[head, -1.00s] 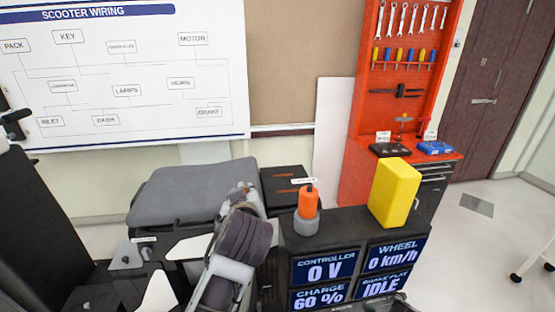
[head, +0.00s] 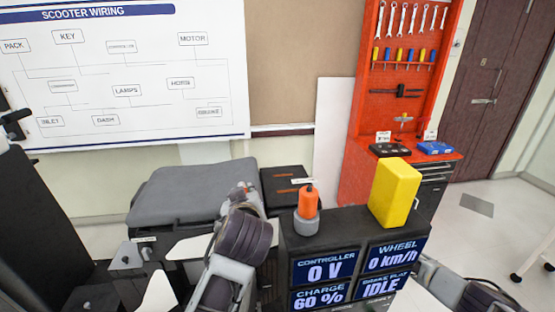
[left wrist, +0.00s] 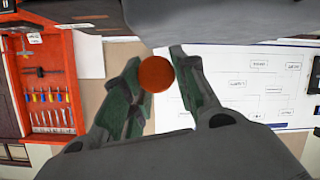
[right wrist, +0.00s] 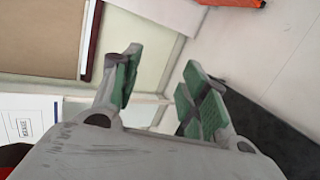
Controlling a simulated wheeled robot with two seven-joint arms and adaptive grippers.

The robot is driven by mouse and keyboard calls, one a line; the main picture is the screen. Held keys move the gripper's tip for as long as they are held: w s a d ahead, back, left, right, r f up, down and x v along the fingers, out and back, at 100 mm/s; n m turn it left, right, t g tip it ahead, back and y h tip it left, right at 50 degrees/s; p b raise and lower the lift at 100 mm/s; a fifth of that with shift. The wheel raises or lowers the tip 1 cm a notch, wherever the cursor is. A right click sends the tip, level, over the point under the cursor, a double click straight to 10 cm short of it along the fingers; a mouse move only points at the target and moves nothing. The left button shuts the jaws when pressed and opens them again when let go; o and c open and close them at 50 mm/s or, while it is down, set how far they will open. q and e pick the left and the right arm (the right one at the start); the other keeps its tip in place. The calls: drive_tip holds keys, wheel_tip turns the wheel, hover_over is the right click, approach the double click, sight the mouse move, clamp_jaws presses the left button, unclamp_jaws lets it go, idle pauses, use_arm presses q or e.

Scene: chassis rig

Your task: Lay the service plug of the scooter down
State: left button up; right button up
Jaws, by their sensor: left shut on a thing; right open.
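In the left wrist view a round orange-red end, which I take to be the service plug (left wrist: 156,74), sits between the fingers of my left gripper (left wrist: 154,66). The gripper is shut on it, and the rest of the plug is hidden. In the head view my left arm rises beside the grey seat (head: 190,187), and its fingers and the plug cannot be made out there. My right gripper (right wrist: 160,68) is open, with nothing between its fingers. In the head view my right arm shows at the lower right, beside the display box.
A dark display box (head: 345,222) stands right of my left arm. On it are an orange knob on a grey base (head: 306,222) and a yellow block (head: 393,192). A black case (head: 286,190) lies behind.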

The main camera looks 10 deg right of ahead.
drive_tip(key=w+a+r+n+t+y, duration=0.1)
drive_tip(key=w+a+r+n+y, duration=0.2)
drive_tip(key=r, duration=0.5)
drive_tip(key=w+a+r+n+t, duration=0.1)
drive_tip(key=w+a+r+n, duration=0.2)
drive_tip(key=r, duration=0.5)
drive_tip(key=w+a+r+n+t+y, duration=0.1)
drive_tip(key=w+a+r+t+y, duration=0.15)
drive_tip(key=a+r, duration=0.4)
drive_tip(key=s+a+r+n+g+y, duration=0.1)
drive_tip(key=a+r+n+y, duration=0.3)
drive_tip(key=r, duration=0.8)
drive_tip(key=s+a+r+n+g+y, duration=0.1)
drive_tip(key=s+a+r+n+y, duration=0.1)
drive_tip(key=a+r+n, duration=0.65)
drive_tip(key=s+a+r+n+g+y, duration=0.2)
drive_tip(key=s+a+r+g+y, duration=0.1)
drive_tip(key=s+a+r+g, duration=0.5)
drive_tip(key=s+a+f+m+g+h, duration=0.1)
drive_tip(key=s+f, duration=0.3)
drive_tip(key=s, duration=0.5)
drive_tip(key=s+a+f+m+g+h, duration=0.1)
drive_tip(key=s+a+f+g+h, duration=0.1)
drive_tip(key=s, duration=0.7)
wheel_tip(320, 180, down, 2)
drive_tip(key=shift+a+f+g, duration=0.1)
drive_tip(key=shift+a+g, duration=0.6)
drive_tip(key=shift+g, duration=0.15)
